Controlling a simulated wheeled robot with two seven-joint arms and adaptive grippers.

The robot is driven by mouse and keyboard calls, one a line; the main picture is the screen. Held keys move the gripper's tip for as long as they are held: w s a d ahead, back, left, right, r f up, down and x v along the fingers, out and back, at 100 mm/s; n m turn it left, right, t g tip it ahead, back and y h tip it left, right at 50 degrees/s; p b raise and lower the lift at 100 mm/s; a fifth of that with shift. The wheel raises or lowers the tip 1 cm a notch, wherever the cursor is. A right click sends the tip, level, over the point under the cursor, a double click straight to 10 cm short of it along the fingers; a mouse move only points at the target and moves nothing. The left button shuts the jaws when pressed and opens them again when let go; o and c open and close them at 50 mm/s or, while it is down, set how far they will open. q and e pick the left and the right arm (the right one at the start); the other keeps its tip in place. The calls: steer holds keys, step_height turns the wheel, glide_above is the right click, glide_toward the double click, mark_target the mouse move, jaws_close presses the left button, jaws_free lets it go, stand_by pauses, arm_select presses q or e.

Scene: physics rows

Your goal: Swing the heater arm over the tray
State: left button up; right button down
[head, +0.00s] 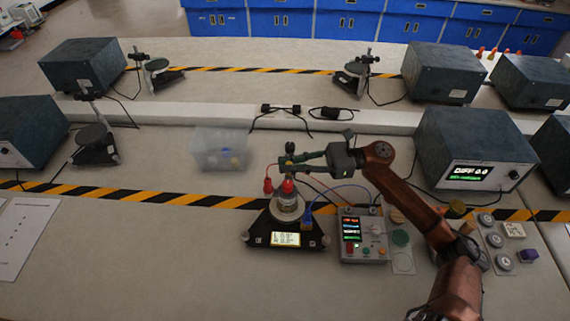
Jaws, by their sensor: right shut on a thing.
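My right gripper (309,158) reaches in from the right over a black instrument (262,237) with a lit display. Its jaws are shut on a small dark-green part at the upper end of an upright above the instrument, which looks like the heater arm (290,148). Below the jaws, a red-topped small vessel (288,201) stands on the round light tray (303,214) of the instrument. The gripper partly hides the heater arm, so its exact direction is hard to tell. My left gripper is not in view.
A clear bin (220,149) is behind left; a large grey meter (474,144) is behind right.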

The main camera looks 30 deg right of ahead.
steer(key=shift+w, duration=0.1)
steer(key=c, duration=2.2)
jaws_free()
steer(key=shift+d, duration=0.1)
steer(key=v, duration=1.2)
